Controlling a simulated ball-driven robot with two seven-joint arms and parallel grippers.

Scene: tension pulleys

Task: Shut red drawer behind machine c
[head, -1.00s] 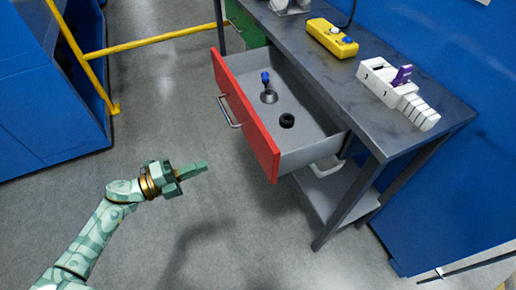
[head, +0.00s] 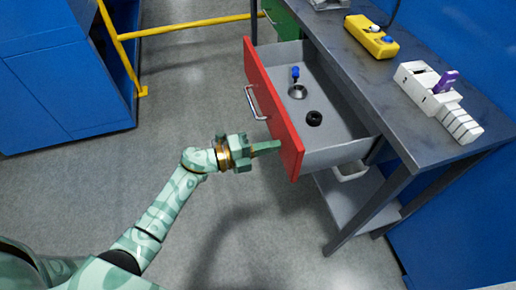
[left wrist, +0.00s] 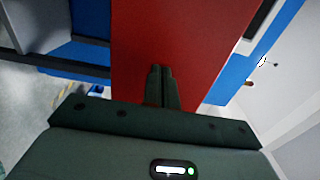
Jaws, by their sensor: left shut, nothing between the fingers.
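The red drawer (head: 274,105) stands pulled out from under the grey workbench (head: 385,105), its red front facing left with a metal bar handle (head: 255,103). Inside it lie a blue-topped metal part (head: 296,88) and a black ring (head: 314,118). My left gripper (head: 277,145) is shut and empty, its fingertips at the near part of the red front, below the handle in the picture. In the left wrist view the shut fingers (left wrist: 161,72) point at the red front (left wrist: 175,35). I cannot tell whether they touch it. My right gripper is not in view.
On the bench are a yellow control box (head: 371,37) and a white device with a purple part (head: 436,95). A green drawer front (head: 283,22) is farther back. A blue cabinet (head: 65,80) and yellow rail (head: 190,27) stand left. Floor between is clear.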

